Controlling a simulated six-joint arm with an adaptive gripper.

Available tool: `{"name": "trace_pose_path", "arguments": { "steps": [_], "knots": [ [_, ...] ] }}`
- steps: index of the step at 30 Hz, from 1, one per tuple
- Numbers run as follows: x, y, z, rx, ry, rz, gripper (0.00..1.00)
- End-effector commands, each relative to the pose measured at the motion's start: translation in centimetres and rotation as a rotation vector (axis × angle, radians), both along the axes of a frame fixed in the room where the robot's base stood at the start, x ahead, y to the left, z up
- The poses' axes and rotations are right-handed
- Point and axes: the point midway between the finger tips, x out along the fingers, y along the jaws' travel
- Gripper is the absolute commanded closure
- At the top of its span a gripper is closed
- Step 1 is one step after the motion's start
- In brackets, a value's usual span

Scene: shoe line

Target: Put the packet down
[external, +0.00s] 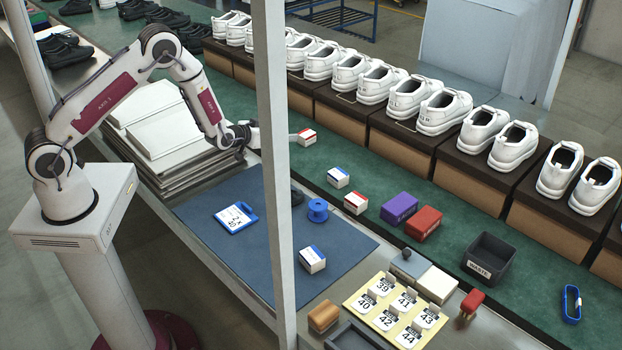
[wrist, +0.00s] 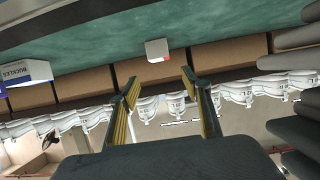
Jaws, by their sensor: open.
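A small white packet with a red label (external: 306,137) is at the far side of the green belt, just right of the pale post. In the wrist view the packet (wrist: 157,50) shows ahead of the fingertips, near the line between green surface and brown boxes. My gripper (wrist: 160,84) is open, its two fingers spread with nothing between them. The packet appears apart from both fingertips. In the external view the post hides most of my gripper. I cannot tell whether the packet rests flat on the belt.
White shoes on brown boxes (external: 463,187) line the far side. Similar packets (external: 338,177) (external: 355,203), a purple box (external: 398,208), a red box (external: 423,222) and a waste bin (external: 489,261) stand on the belt. A blue mat (external: 270,255) has free room. A buckles box (wrist: 25,72) shows in the wrist view.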

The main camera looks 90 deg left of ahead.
Motion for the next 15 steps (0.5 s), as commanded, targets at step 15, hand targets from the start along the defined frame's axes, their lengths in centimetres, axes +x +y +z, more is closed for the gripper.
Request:
{"name": "trace_pose_path", "arguments": {
  "steps": [15],
  "knots": [
    [1.5, -2.6, 3.4, -0.034, 0.013, -0.051, 0.52]
  ]
}}
